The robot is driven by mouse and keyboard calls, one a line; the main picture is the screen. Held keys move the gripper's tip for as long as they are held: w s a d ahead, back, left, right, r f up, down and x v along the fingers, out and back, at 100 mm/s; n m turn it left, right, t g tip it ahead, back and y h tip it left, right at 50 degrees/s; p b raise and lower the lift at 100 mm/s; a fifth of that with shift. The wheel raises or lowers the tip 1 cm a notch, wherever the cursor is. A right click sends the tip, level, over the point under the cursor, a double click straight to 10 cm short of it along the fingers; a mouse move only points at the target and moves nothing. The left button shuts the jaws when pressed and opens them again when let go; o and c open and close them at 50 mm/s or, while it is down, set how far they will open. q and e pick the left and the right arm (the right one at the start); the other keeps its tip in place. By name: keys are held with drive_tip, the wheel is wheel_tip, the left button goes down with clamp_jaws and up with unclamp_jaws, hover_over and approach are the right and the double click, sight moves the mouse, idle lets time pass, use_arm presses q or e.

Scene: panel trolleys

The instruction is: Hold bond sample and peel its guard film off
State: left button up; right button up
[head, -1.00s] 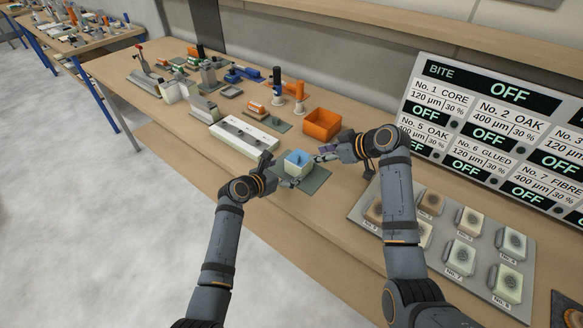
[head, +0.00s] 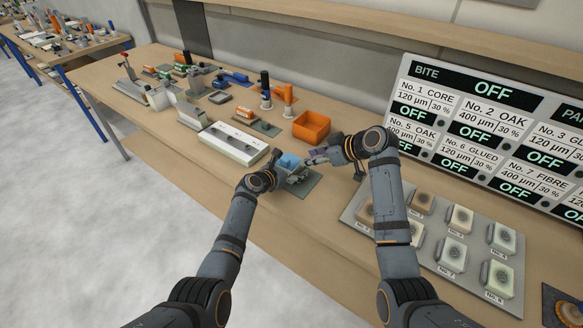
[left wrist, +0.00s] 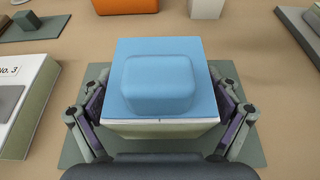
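The bond sample (left wrist: 160,128) is a pale block with a blue guard film (left wrist: 125,55) over its top and a raised blue pad in the middle. It sits on a grey-green mat (left wrist: 75,150) on the bench; in the head view its blue top (head: 289,160) shows partly behind my left gripper (head: 287,174). In the left wrist view my left gripper (left wrist: 163,122) has its fingers on either side of the block, close to its sides and apart from each other; firm contact is not visible. My right gripper (head: 310,157) is just right of the sample, apparently open and empty.
An orange bin (head: 311,127) stands behind the sample. A long white block (head: 234,144) lies to its left. A grey tray of several numbered samples (head: 425,268) is at the right, before a display board (head: 480,130). Bare bench lies in front of the mat.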

use_arm(q)
drive_tip(key=c, duration=1.1)
drive_tip(key=o, duration=1.4)
drive_tip(key=shift+s+a, duration=0.1)
drive_tip(key=v, duration=1.1)
drive_tip(key=shift+s+a+r, duration=0.2)
drive_tip(key=shift+s+r, duration=0.05)
drive_tip(key=shift+s, duration=0.05)
drive_tip(key=shift+f, duration=0.1)
